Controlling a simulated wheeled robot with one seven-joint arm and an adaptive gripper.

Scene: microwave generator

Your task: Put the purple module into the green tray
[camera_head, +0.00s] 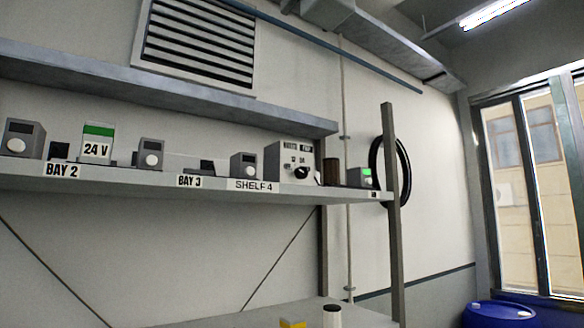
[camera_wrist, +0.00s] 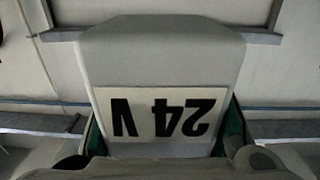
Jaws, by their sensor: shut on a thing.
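In the wrist view my gripper (camera_wrist: 165,165) is shut on a pale grey block, the 24 V module (camera_wrist: 160,55). Its white label reads 24 V upside down, and dark green edges show at both sides near the fingers. A white piece with a green top, also marked 24 V (camera_head: 96,149), stands on the shelf in the head view; I cannot tell whether it is the same thing. My gripper is not visible in the head view. I see no clearly purple module and no green tray in either view.
The labelled shelf (camera_head: 120,182) carries several grey units with round knobs and a larger control box (camera_head: 290,161). A dark upright post (camera_head: 391,215) stands at its right end. Below are a lower surface (camera_head: 250,318) and a blue drum (camera_head: 500,314).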

